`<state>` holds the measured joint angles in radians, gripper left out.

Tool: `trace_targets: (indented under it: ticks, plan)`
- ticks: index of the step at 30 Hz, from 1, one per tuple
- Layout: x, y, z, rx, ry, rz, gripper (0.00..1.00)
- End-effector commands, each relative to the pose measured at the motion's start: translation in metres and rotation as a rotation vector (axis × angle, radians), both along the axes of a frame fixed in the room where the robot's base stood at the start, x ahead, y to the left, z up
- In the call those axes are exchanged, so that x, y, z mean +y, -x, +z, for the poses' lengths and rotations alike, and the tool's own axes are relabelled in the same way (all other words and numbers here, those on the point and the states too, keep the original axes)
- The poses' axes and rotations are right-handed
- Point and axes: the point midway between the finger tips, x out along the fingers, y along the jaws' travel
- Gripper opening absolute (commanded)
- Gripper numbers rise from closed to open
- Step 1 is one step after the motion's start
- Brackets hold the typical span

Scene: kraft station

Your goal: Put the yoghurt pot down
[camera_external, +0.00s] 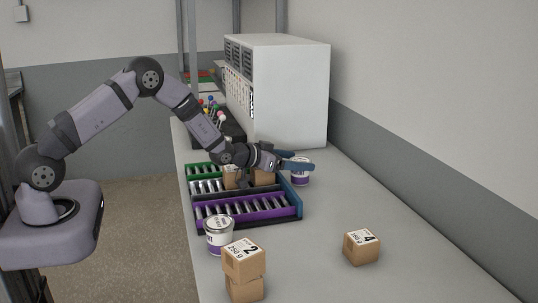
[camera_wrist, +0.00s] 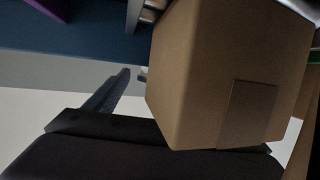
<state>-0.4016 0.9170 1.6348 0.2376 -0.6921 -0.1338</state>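A white pot with a purple band (camera_external: 301,178) stands at the far side of the rack's blue end, near the white cabinet. In the wrist view one finger (camera_wrist: 106,94) shows at the left; the other is hidden behind a cardboard box (camera_wrist: 225,80). No pot shows in the wrist view, so I cannot tell whether the fingers touch or hold it. A second white pot with a purple label and grey lid (camera_external: 219,236) stands upright at the rack's near left corner.
A roller rack with green and purple lanes (camera_external: 248,218) holds cardboard boxes (camera_external: 263,176) beneath my wrist. Stacked boxes (camera_external: 244,262) and a single box (camera_external: 361,247) stand in front. A white cabinet (camera_external: 290,95) is behind. The right side of the bench is clear.

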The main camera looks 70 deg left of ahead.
Motion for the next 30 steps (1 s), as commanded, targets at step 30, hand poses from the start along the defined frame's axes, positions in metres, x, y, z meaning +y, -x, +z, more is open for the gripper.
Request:
trace_targets:
  ticks: [30]
  plan:
    - [-0.022,0.09,0.031,-0.001,-0.001,0.001,0.76]
